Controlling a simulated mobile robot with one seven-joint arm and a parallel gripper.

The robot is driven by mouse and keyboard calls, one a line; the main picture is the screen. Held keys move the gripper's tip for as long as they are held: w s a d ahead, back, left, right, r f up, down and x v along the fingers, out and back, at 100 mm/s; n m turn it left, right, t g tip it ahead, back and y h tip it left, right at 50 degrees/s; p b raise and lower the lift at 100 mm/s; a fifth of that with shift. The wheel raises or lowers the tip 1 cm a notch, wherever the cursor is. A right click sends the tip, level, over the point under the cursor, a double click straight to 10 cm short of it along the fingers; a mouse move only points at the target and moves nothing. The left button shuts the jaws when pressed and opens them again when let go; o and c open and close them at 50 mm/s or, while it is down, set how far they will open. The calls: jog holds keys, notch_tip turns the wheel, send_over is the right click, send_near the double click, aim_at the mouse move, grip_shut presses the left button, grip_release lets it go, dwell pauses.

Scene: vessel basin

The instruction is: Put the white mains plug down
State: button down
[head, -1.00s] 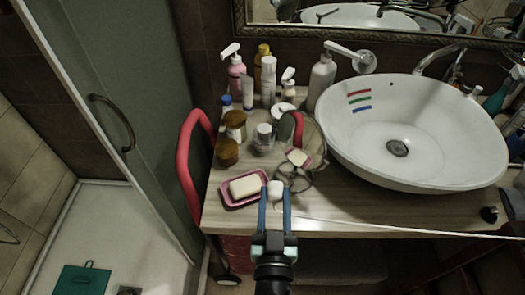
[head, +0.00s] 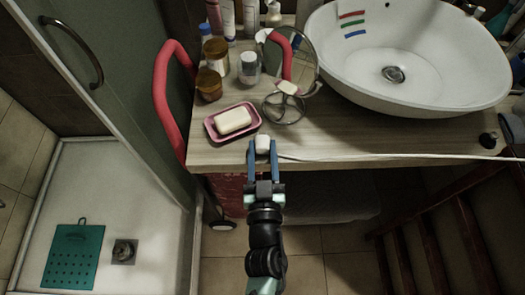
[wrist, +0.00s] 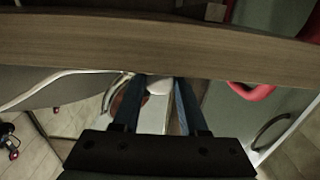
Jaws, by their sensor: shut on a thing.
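The white mains plug (head: 263,143) is held between the blue fingers of my gripper (head: 262,150), near the front edge of the wooden counter (head: 350,143). Its thin white cable (head: 390,159) trails off to the right. In the wrist view the plug (wrist: 159,85) shows as a white shape between the fingertips of my gripper (wrist: 158,92), with the counter's edge (wrist: 150,42) just beyond. I cannot tell whether the plug touches the counter.
A pink soap dish (head: 211,128) with soap lies just left of the plug. A round mirror on a stand (head: 284,112), brown jars (head: 209,84) and a white basin (head: 420,100) stand behind. A red handle (head: 167,105) rises at the left. Bare counter lies right of the mirror.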

jog(key=shift+f, duration=0.2)
jog(key=shift+c, duration=2.2)
grip_release()
jog(key=shift+r, duration=0.1)
jog(key=shift+s+r, duration=0.1)
jog(key=shift+r, duration=0.1)
jog(key=s, duration=1.2)
jog(key=shift+w, duration=0.1)
